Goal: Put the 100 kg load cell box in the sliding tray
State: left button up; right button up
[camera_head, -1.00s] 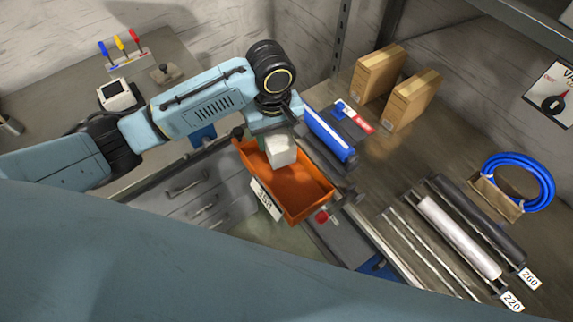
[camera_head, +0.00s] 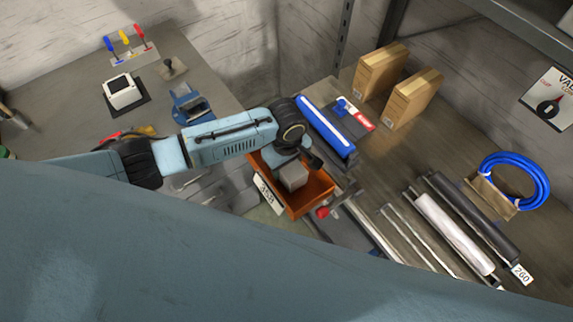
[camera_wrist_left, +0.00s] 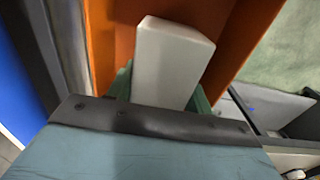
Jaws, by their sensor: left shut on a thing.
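The load cell box is a small pale block (camera_head: 293,177), held at the orange sliding tray (camera_head: 314,194). It also shows in the left wrist view as a white block (camera_wrist_left: 172,62) with the tray's orange wall (camera_wrist_left: 250,30) beside it. My left gripper (camera_head: 287,163) is shut on the box, its green fingers (camera_wrist_left: 160,92) on either side. The box overlaps the tray's inside in the head view; I cannot tell if it touches the floor. The box's lettering cannot be read. My right gripper is not in view.
A blue roller (camera_head: 326,127) lies close behind the tray. A red knob (camera_head: 322,212) is at its front right corner. Two cardboard boxes (camera_head: 413,98), a blue hose coil (camera_head: 518,180) and long rollers (camera_head: 455,232) are on the right bench. A white device (camera_head: 122,92) sits left.

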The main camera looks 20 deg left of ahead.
pick_arm(q)
jog(key=shift+f, duration=0.15)
jog(key=o, duration=1.4)
jog(key=shift+f, duration=0.1)
notch_tip(320, 180, up, 12)
jog(key=shift+r+p, duration=0.2)
jog(key=shift+p, duration=0.5)
